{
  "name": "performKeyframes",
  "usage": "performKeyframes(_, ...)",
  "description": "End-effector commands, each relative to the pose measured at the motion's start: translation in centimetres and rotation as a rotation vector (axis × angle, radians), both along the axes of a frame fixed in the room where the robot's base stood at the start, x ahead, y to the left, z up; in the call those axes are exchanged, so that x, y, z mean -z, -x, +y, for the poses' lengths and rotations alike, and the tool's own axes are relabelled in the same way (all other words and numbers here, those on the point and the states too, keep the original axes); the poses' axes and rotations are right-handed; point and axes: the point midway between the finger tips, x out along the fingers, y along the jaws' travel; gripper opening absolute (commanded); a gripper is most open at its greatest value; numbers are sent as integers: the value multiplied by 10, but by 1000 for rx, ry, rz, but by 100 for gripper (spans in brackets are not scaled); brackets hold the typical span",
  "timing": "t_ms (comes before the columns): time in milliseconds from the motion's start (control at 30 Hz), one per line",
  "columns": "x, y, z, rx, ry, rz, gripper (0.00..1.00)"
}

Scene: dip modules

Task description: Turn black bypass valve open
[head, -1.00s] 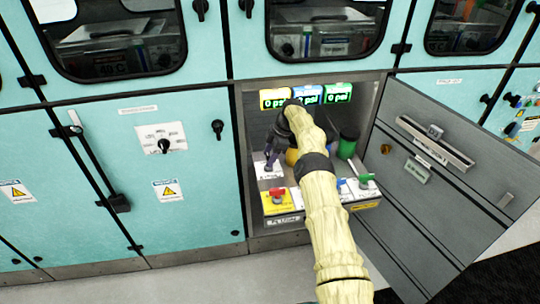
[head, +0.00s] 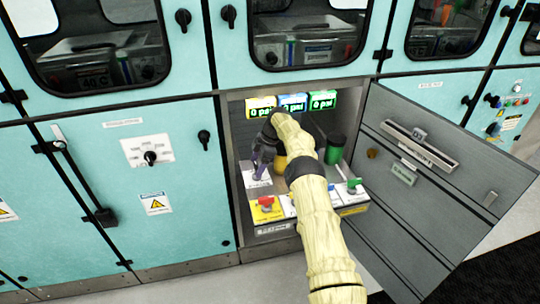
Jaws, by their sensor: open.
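My gripper (head: 258,170) points down inside the open cabinet bay, at the left end of the valve panel. Its dark fingers are open just above or around a small spot on a white label plate (head: 260,182). A black valve handle cannot be made out there; the fingers hide that spot, so contact cannot be told. A red valve handle (head: 266,203) sits on a yellow plate in front of it. A green valve handle (head: 354,183) sits at the right of the panel. My pale arm covers the middle of the panel.
Yellow, blue and green displays (head: 322,100) at the back of the bay read 0 psi. A green cylinder (head: 335,149) and a partly hidden yellow one (head: 280,163) stand behind the panel. The grey cabinet door (head: 430,190) hangs open at the right.

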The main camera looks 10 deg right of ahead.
Motion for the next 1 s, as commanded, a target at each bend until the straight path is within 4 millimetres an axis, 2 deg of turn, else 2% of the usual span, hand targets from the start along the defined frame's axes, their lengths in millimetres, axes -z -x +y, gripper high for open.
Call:
performKeyframes(567, -1, 2, 0, 242, 0, 1, 73)
performKeyframes(1000, 0, 4, 1, 601, 2, 0, 73)
